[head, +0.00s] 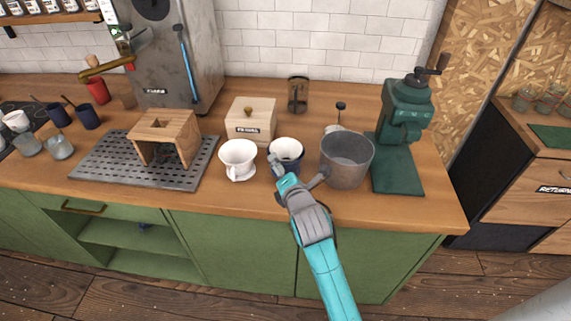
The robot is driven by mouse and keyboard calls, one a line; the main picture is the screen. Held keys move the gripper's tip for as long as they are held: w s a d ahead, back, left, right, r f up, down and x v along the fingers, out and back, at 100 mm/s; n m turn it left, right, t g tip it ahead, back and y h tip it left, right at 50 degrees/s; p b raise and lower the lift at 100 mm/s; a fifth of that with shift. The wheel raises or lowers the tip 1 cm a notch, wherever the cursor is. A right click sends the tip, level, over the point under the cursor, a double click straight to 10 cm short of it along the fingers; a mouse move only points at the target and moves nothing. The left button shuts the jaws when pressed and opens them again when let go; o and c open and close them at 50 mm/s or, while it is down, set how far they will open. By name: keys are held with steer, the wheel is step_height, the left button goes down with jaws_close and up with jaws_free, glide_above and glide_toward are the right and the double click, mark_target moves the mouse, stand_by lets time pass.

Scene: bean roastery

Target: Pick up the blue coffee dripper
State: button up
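A small cup-shaped vessel, white at the rim and dark blue lower down, stands on the wooden counter in the middle of the head view; it looks like the coffee dripper (287,148). A plain white dripper (238,157) with a handle stands just to its left. My gripper (276,165) is at the front left of the blue-and-white dripper, overlapping its lower part in the picture. I cannot tell whether the fingers touch it or how far they are apart. The arm hides part of the counter's front edge.
A grey pot (346,160) stands close on the right, its handle near my gripper. A green grinder (405,120) is farther right. A wooden box (250,120) and a dark glass jar (298,95) stand behind. A wooden stand (165,130) sits on a drip tray (88,168) at left.

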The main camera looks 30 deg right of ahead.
steer(key=shift+w+d, duration=0.1)
steer(key=shift+w, duration=0.25)
steer(key=shift+c, duration=0.2)
steer(key=shift+f, duration=0.1)
steer(key=c, duration=1.6)
steer(key=shift+s+f, duration=0.1)
jaws_close()
